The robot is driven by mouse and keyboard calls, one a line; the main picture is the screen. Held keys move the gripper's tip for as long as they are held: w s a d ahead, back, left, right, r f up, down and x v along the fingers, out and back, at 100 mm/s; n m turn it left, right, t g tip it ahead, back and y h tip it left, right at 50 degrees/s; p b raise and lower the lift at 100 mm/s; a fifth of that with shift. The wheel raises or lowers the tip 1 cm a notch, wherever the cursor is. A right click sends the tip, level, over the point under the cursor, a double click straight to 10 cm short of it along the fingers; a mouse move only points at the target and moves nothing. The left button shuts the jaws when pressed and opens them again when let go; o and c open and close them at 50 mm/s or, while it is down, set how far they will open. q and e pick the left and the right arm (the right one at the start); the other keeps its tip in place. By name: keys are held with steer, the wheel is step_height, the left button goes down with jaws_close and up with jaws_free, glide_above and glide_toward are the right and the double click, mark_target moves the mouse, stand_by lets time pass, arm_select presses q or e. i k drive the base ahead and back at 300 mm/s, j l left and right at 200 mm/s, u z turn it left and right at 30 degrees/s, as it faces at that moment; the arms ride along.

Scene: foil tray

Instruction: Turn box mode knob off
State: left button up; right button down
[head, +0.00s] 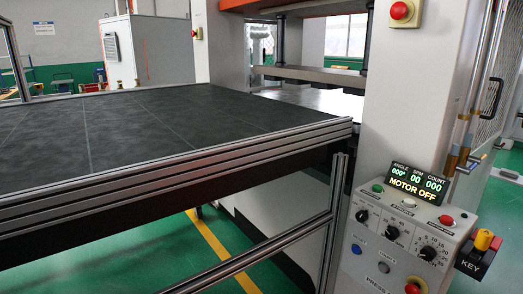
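The grey control box (400,240) stands at the lower right, fixed to the front of the press. It has three black knobs in a slanting row: a left knob (362,215), a middle knob (393,232) and a right knob (428,253) with a number scale. The labels are too small to tell which is the mode knob or where each points. A small display (418,183) on top reads MOTOR OFF. Neither of my grippers is in view.
A green button (377,188), a red button (446,220) and a yellow key switch (484,239) are near the knobs. A dark table (130,130) with an aluminium rail fills the left. The space directly before the box looks clear.

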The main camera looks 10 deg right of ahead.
mark_target(361, 217)
steer(key=z, duration=0.95)
